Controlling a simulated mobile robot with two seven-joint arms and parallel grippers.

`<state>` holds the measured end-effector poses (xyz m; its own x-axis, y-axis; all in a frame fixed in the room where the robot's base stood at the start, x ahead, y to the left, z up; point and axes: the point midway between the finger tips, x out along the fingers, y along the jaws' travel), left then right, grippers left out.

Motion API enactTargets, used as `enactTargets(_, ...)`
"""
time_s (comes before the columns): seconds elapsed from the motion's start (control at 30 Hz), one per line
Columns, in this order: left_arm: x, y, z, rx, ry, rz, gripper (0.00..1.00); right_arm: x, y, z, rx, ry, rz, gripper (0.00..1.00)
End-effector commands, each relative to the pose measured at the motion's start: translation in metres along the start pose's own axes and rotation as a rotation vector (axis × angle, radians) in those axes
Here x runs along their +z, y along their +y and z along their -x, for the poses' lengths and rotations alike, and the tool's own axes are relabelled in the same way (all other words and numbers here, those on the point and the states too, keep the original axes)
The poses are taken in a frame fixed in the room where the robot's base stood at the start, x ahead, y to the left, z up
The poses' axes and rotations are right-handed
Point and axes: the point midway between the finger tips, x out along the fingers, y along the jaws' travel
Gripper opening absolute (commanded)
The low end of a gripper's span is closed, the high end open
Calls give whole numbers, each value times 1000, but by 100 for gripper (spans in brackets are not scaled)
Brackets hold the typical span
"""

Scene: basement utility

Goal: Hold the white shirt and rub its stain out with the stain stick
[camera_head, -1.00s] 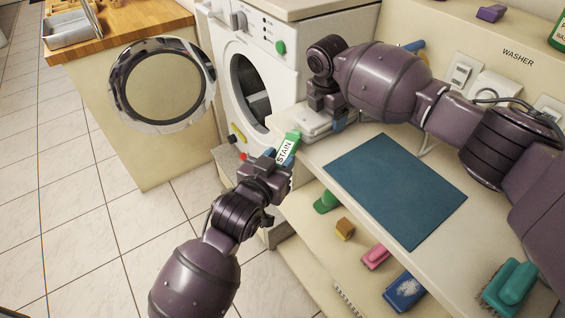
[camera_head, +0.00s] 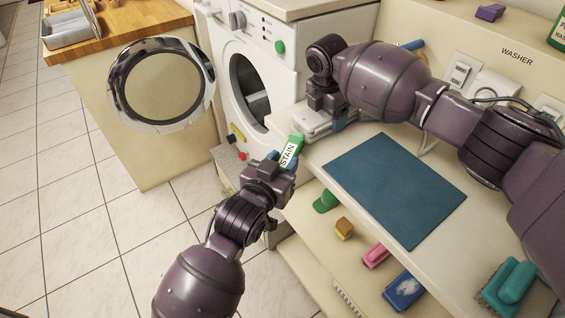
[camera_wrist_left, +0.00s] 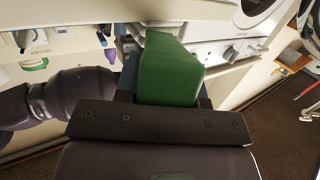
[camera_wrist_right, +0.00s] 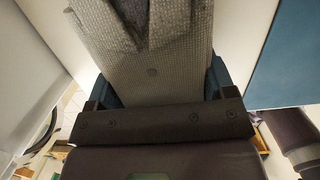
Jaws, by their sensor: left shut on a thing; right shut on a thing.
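The stain stick (camera_head: 289,153), green with a white STAIN label, is held in my left gripper (camera_head: 280,163), which is shut on it. Its green body fills the middle of the left wrist view (camera_wrist_left: 168,75). The folded white shirt (camera_head: 312,117) lies at the counter's left end. My right gripper (camera_head: 326,124) is shut on it from above and hides part of it.
A blue mat (camera_head: 395,188) lies on the counter beside the shirt. The washer (camera_head: 262,75) stands behind with its round door (camera_head: 160,127) open. A shelf below holds a sponge (camera_head: 344,228), a pink brush (camera_head: 375,256) and other items. A green brush (camera_head: 512,284) is at lower right.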

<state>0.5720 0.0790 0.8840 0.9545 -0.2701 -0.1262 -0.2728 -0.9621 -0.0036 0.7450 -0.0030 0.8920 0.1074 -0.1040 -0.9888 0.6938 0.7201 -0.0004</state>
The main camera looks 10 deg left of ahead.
Motion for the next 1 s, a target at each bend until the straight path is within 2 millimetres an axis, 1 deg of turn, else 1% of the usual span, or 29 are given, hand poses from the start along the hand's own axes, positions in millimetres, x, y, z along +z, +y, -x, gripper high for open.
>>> enactTargets(0.23, -2, -12, -7, 0, 2, -1, 11, 0, 0, 1, 1, 0, 1, 50)
enactTargets(0.4, -2, -16, -9, 0, 2, 0, 11, -1, 0, 1, 1, 1, 1, 50)
enactTargets(0.57, -2, -11, -6, 1, 1, 1, 11, -1, 0, 0, 1, 1, 2, 50)
enactTargets(0.9, 0, 4, 2, 1, 1, 1, 11, -1, 0, 1, 1, 1, 1, 50)
enactTargets(1.0, 0, 5, 3, 0, 1, 0, 11, -1, 0, 1, 1, 1, 1, 50)
